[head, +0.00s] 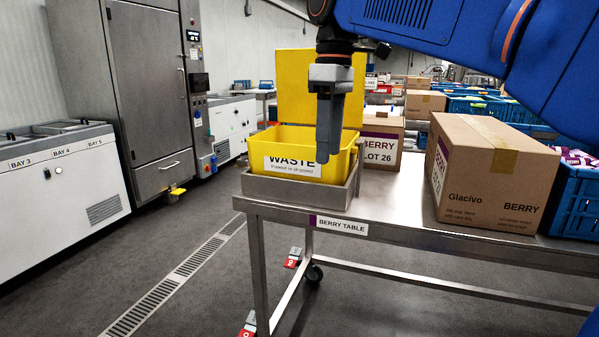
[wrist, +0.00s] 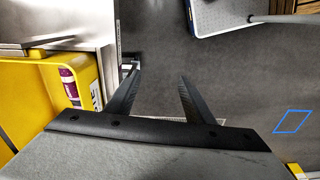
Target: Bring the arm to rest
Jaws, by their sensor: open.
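My gripper (head: 323,158) hangs pointing down in front of the yellow waste bin, near the front edge of the berry table. In the wrist view its two fingers (wrist: 160,85) are apart, with only grey floor showing between them. The yellow waste bin (head: 343,160) stands in a grey metal tray on the table's left end, its lid upright behind. The bin also shows at the left of the wrist view (wrist: 35,72), with a purple and white packet (wrist: 70,86) inside it. My blue arm reaches in from the upper right of the head view.
The berry table (head: 390,205) carries a Glacivo berry carton (head: 485,175), a Lot 26 carton (head: 383,140) and a blue crate (head: 578,205) at right. White chest freezers (head: 65,190) and a steel cabinet (head: 150,90) stand at left.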

